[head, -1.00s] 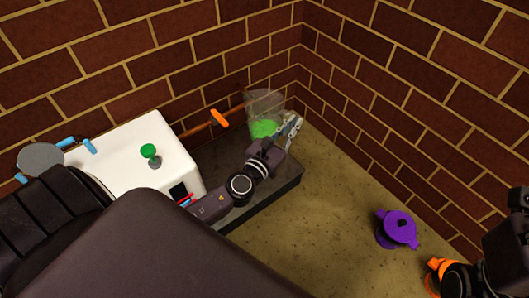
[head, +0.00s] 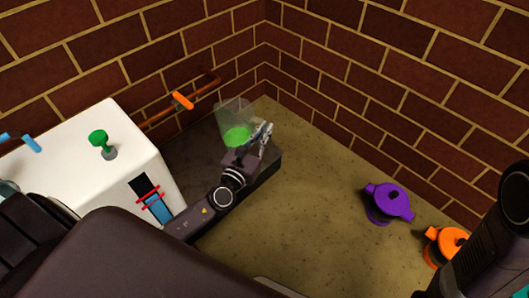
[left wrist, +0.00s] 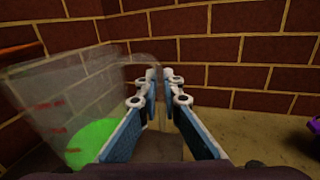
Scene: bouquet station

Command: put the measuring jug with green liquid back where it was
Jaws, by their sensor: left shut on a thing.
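The measuring jug (head: 233,112) is clear, with bright green liquid in its bottom. It is over the dark slab near the brick wall in the head view; I cannot tell whether it touches the slab. In the left wrist view the jug (left wrist: 60,100) fills the left side, blurred, with red marks on its wall. My left gripper (head: 264,133) is at the jug's right side. Its fingertips (left wrist: 159,78) are close together on a thin clear part that looks like the jug's handle. My right arm shows at the right edge of the head view, but its gripper does not.
The dark slab (head: 262,170) lies along the wall. Left of it stands a white box (head: 75,150) with a green knob (head: 99,139). An orange valve handle (head: 182,100) is on a wall pipe. A purple pot (head: 388,203) and an orange pot (head: 445,245) stand right, with bare counter between.

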